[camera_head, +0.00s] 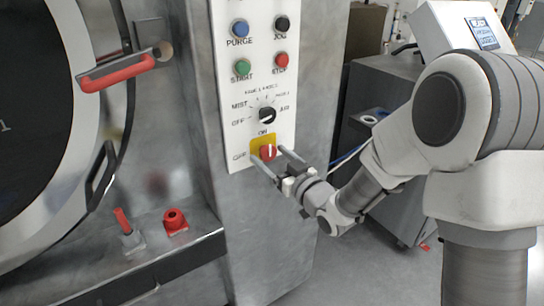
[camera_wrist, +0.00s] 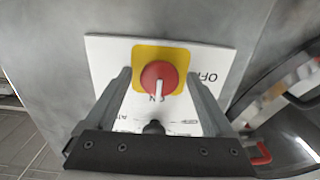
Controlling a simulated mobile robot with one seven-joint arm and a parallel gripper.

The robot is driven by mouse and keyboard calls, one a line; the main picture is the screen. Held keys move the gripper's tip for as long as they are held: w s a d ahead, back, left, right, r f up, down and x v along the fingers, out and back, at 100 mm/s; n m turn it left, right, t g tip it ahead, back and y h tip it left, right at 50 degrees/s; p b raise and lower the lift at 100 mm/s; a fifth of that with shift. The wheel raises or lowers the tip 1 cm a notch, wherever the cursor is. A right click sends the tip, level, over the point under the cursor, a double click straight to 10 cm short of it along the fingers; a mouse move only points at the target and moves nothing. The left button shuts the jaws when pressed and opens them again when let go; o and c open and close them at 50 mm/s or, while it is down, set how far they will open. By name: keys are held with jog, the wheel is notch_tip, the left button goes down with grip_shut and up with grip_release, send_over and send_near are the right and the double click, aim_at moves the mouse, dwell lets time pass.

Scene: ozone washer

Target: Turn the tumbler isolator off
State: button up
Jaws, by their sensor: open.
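The tumbler isolator is a red rotary knob (camera_head: 267,152) on a yellow plate, low on the white control panel (camera_head: 232,100). ON is printed above it and OFF to its left. It also shows in the wrist view (camera_wrist: 153,73), where the picture is turned over. Its white pointer mark points at ON. My gripper (camera_head: 271,155) is in front of the knob, open, with one finger on either side. In the wrist view the fingers (camera_wrist: 158,76) flank the knob with gaps on both sides; contact is not visible.
Above the isolator are a black selector knob (camera_head: 267,115) and several coloured push buttons, including the red stop button (camera_head: 281,59). The round door with a red handle (camera_head: 118,72) is at left. A red part (camera_head: 175,220) and a red-handled lever (camera_head: 123,222) sit on the ledge below.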

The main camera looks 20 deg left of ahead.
jog(key=c, duration=1.3)
jog(key=shift+f, duration=0.1)
jog(key=shift+c, duration=0.2)
jog(key=shift+b, duration=0.55)
jog(key=n+b, duration=0.1)
jog(key=b, duration=0.1)
jog(key=n+b, duration=0.1)
jog(key=b, duration=0.1)
jog(key=shift+f+n+b, duration=0.3)
jog(key=shift+n, duration=0.1)
jog(key=n+b, duration=0.5)
jog(key=b, duration=0.3)
jog(key=shift+d+b, duration=0.1)
jog(key=shift+b, duration=0.2)
jog(key=n+b, duration=0.5)
jog(key=b, duration=0.2)
jog(key=shift+w+r+n, duration=0.1)
jog(key=shift+r+n, duration=0.05)
jog(key=shift+n, duration=0.25)
jog(key=n+b, duration=0.1)
jog(key=n, duration=0.1)
jog(key=n+b, duration=0.1)
jog(key=n, duration=0.1)
jog(key=shift+r+b, duration=0.25)
jog(key=shift+b, duration=0.1)
jog(key=shift+r+n, duration=0.1)
jog(key=shift+n, duration=0.2)
